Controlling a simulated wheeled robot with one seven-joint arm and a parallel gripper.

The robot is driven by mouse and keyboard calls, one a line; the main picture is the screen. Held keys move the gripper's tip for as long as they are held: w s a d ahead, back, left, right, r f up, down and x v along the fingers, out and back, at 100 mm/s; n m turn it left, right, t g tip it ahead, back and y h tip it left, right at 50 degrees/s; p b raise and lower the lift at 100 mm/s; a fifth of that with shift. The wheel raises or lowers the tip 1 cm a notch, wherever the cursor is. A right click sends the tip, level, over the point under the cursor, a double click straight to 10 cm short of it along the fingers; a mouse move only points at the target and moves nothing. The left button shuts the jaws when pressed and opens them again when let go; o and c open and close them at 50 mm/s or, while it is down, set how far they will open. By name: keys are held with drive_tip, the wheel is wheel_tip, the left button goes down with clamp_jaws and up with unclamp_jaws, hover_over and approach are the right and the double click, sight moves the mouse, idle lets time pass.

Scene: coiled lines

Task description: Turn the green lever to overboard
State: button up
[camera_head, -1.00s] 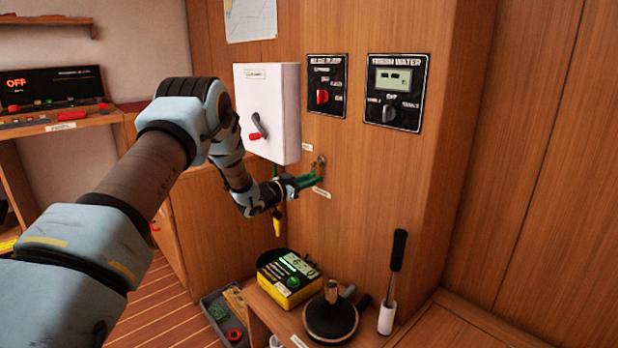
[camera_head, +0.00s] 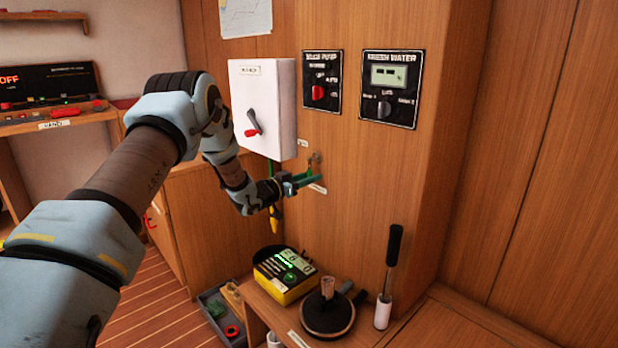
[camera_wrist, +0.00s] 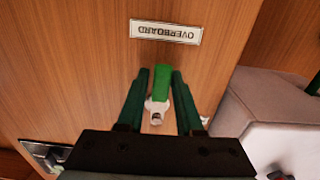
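The green lever (camera_wrist: 162,85) lies between the two fingers of my gripper (camera_wrist: 160,75) in the wrist view. Its metal hub (camera_wrist: 157,112) is nearer the palm, and its free end points towards the white OVERBOARD label (camera_wrist: 166,32), which appears upside down. The fingers sit close along both sides of the lever; whether both touch it cannot be told. In the head view my gripper (camera_head: 293,184) is at the wooden panel below the white switch box, and partly hides the lever (camera_head: 310,178).
The white box (camera_head: 262,105) with a red-tipped handle is just above my gripper. The bilge pump panel (camera_head: 322,82) and fresh water panel (camera_head: 390,88) are to the right. A yellow device (camera_head: 284,275), a black round-based object (camera_head: 327,315) and a black-handled brush (camera_head: 388,280) stand below.

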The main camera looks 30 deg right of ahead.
drive_tip(key=shift+o, duration=1.4)
drive_tip(key=s+a, duration=0.2)
drive_tip(key=a, duration=0.8)
drive_tip(key=shift+a+b, duration=0.3)
drive_tip(key=shift+b, duration=0.15)
